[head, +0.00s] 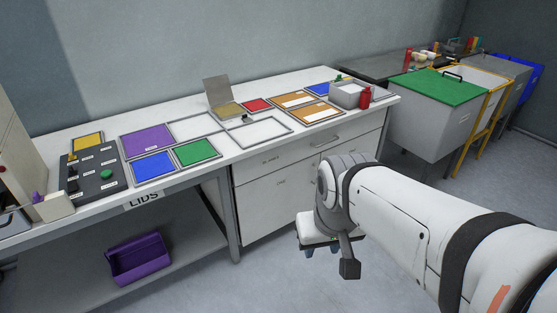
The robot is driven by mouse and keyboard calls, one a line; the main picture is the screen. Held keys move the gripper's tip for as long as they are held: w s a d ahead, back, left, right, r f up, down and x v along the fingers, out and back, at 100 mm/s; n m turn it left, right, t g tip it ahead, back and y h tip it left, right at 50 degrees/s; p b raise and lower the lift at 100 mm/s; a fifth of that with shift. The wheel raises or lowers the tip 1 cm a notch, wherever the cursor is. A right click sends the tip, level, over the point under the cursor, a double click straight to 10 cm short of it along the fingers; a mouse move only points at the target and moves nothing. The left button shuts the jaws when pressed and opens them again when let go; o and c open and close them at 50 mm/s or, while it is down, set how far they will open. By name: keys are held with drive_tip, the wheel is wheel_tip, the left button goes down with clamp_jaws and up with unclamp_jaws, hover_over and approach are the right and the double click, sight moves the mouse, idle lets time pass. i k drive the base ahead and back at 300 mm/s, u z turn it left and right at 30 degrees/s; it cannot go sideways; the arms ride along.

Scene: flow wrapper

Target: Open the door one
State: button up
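A white cabinet stands under the right half of the workbench. Its lower left front is a door (265,205) with a small label too small to read. The door looks flush with the cabinet front. A drawer (290,155) with a label and a bar handle runs above it, also shut. My arm comes in from the lower right and hides the cabinet's lower right part. My gripper (320,248) hangs in front of the cabinet, pointing down and apart from the door. Its fingers are small and partly hidden, so I cannot tell their opening. I see nothing held.
The benchtop carries colored lids, framed areas, a grey box (347,95), a red container (365,97) and a dark control panel (88,171). A purple bin (138,258) sits on the lower shelf. A green-topped grey bin (436,120) stands right. Floor before the cabinet is clear.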

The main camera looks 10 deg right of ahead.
sight(266, 204)
drive_tip(key=z, duration=0.6)
drive_tip(key=i, duration=1.3)
drive_tip(key=u, duration=0.15)
